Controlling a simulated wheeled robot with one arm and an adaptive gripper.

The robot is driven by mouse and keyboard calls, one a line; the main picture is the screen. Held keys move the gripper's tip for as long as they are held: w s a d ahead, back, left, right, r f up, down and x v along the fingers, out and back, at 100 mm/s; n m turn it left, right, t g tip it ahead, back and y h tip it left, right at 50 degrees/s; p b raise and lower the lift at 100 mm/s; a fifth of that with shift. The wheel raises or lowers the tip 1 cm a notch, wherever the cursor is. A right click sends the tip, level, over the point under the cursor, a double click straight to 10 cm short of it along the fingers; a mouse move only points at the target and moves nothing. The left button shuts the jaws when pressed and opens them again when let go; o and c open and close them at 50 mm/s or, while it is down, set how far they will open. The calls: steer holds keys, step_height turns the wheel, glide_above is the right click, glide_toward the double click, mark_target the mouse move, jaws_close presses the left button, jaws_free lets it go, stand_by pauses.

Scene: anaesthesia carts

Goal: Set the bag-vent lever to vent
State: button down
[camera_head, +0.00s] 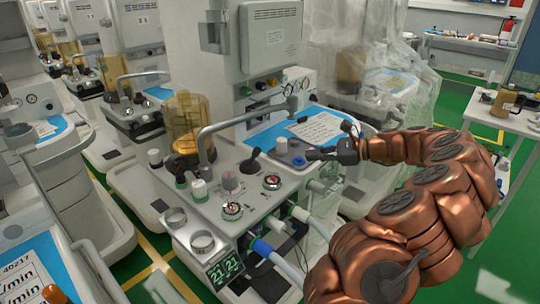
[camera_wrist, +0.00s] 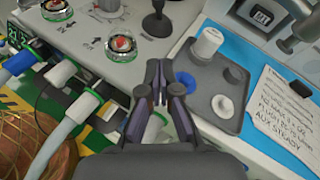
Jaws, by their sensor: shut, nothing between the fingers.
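A black lever with a rounded knob (camera_head: 254,160) stands on the top panel of the nearest cart; it looks like the bag-vent lever, though no label on it is readable. It also shows at the top of the wrist view (camera_wrist: 158,22), tilt hard to judge. My gripper (camera_head: 312,154) is to its right, over the panel's right edge by a blue knob (camera_head: 299,162). In the wrist view my gripper's (camera_wrist: 158,68) black fingers are together and empty, apart from the lever, just left of the blue knob (camera_wrist: 185,80).
A white knob (camera_wrist: 207,43) stands beside the blue one. A paper note (camera_head: 316,127) lies behind. Hoses (camera_head: 288,263) hang from the cart's front. The panel between gripper and lever looks clear.

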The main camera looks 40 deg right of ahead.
mark_target(255, 155)
steer(key=x, duration=1)
steer(key=shift+s+a, duration=0.1)
steer(key=shift+w+a+r+p, duration=0.15)
steer(key=shift+w+a+r, duration=0.2)
steer(key=shift+w+a, duration=0.15)
steer(key=shift+w+a+r+p, duration=0.15)
steer(key=shift+w+a+r, duration=0.25)
steer(key=shift+a, duration=0.2)
steer(key=shift+w+a+r, duration=0.1)
steer(key=shift+w+a, duration=0.2)
steer(key=shift+a, duration=0.05)
